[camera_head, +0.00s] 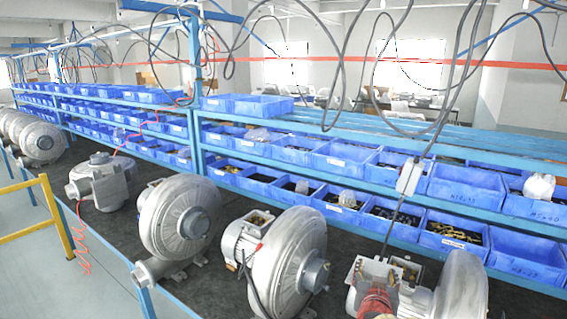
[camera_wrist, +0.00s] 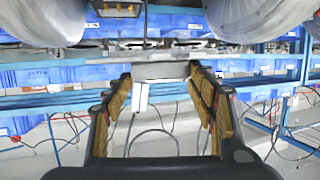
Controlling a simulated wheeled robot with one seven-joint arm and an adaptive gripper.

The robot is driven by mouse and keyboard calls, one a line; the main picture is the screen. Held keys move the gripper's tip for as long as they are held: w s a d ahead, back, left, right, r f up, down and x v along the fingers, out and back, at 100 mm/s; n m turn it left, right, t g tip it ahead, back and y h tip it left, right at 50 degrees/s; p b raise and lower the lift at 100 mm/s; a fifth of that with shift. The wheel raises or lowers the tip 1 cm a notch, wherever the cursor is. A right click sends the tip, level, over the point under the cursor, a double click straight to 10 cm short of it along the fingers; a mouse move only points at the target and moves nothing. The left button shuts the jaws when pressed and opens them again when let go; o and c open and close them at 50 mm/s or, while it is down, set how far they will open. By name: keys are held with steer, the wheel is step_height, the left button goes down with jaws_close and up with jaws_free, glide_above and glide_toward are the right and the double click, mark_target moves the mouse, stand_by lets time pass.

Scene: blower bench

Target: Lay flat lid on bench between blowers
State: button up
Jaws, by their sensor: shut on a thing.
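My gripper (camera_wrist: 160,80) shows only in the wrist view, where the scene appears upside down. Its two tan-padded fingers are closed on a small flat grey piece, the lid (camera_wrist: 160,71), which spans between the fingertips. The lid is seen nearly edge-on, held in the air. Large silver blowers fill the top left (camera_wrist: 45,20) and top right (camera_wrist: 250,15) of that view. In the head view, blowers stand on the dark bench (camera_head: 225,285): one left of centre (camera_head: 165,225), one in the middle (camera_head: 275,275) and one at the lower right (camera_head: 460,290). I cannot make out the lid there.
An open terminal box (camera_head: 375,270) with red wires tops the lower-right motor. A white control box (camera_head: 410,176) hangs on a cable above the bench, also in the wrist view (camera_wrist: 141,97). Blue bins (camera_head: 465,187) line the shelves behind. Dark bench surface shows between the blowers.

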steer(key=s+a+f+n+y+b, duration=0.1)
steer(key=f+b, duration=1.1)
steer(key=f, duration=1.2)
steer(key=s+a+f+n+y+b, duration=0.1)
steer(key=a+f+b, duration=0.4)
steer(key=f+b, duration=0.7)
step_height(320, 180, down, 12)
steer(key=n+y, duration=0.1)
steer(key=y, duration=0.1)
steer(key=shift+s+n+t+y, duration=0.3)
steer(key=shift+n+t+y, duration=0.1)
steer(key=shift+r, duration=0.2)
